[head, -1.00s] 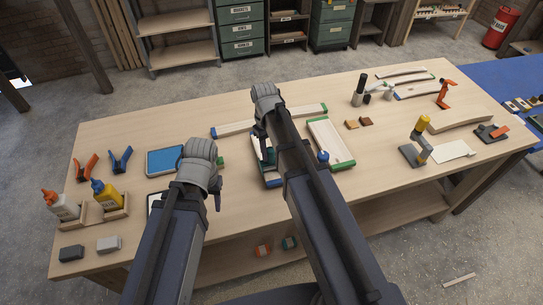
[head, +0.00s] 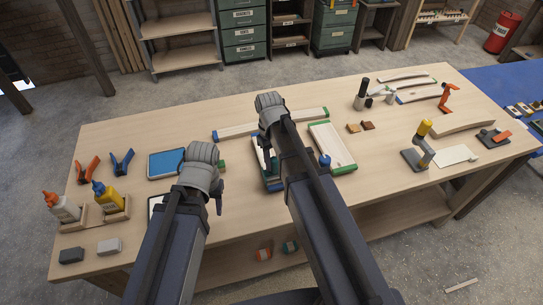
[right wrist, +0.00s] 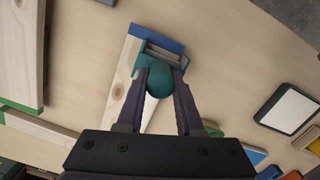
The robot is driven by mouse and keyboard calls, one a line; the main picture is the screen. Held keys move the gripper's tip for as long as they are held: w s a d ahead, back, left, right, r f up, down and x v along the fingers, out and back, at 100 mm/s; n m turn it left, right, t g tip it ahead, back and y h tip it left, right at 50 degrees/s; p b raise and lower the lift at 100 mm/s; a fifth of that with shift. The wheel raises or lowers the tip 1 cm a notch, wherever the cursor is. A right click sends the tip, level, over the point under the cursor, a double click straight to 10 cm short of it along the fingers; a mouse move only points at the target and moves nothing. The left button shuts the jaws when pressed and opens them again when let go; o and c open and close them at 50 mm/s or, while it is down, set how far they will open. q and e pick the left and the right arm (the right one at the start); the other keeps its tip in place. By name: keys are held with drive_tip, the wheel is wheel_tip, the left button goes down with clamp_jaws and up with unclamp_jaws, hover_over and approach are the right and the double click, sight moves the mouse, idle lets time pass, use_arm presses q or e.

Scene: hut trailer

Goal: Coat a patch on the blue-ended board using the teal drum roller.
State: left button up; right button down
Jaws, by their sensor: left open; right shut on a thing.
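The blue-ended board (right wrist: 118,85) lies flat on the bench, its blue end (right wrist: 163,38) at the top of the right wrist view. In the head view its near blue end (head: 271,187) shows beside my right arm, which hides much of it. My right gripper (right wrist: 160,85) is shut on the teal drum roller (right wrist: 158,78). The roller's frame is over the board near the blue end; I cannot tell whether the drum touches. I see no clear coated patch on the bare wood. My left gripper (head: 218,197) is open and empty, left of the board.
A green-edged board (head: 331,147) lies right of my right arm, and a long board (head: 238,131) lies behind. A blue pad (head: 166,163) and a white-topped, dark-edged pad (right wrist: 290,110) lie near my left arm. Glue bottles (head: 107,198) stand at the left.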

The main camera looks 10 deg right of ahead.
drive_tip(key=shift+s, duration=0.3)
drive_tip(key=shift+r, duration=0.1)
wheel_tip(320, 180, up, 6)
drive_tip(key=p, duration=0.6)
drive_tip(key=shift+w, duration=0.1)
wheel_tip(320, 180, up, 3)
drive_tip(key=p, duration=0.3)
idle(0.4)
